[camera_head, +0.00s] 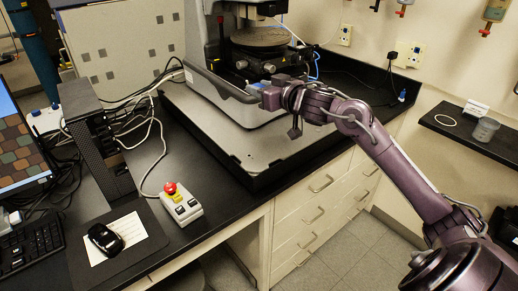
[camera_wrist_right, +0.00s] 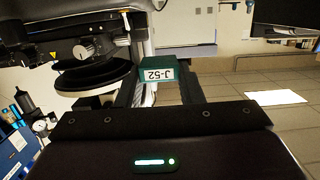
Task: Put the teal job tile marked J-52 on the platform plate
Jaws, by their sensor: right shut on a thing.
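The teal job tile marked J-52 (camera_wrist_right: 158,73) is between the fingers of my right gripper (camera_wrist_right: 157,84), its label upside down in the right wrist view. My right gripper also shows in the head view (camera_head: 268,97), at the front of the profiler; I cannot make out the tile there. The round dark platform plate (camera_head: 264,38) is on the profiler, behind and above my gripper in the head view. In the right wrist view the plate (camera_wrist_right: 92,78) lies left of the tile, apart from it. My left gripper is not in view.
The profiler's grey base (camera_head: 222,126) with a raised dark bar (camera_head: 222,84) lies under and left of my right gripper. A control box with a red button (camera_head: 180,203), a mouse (camera_head: 104,238) and cables lie on the bench at left. A side shelf (camera_head: 460,125) is at right.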

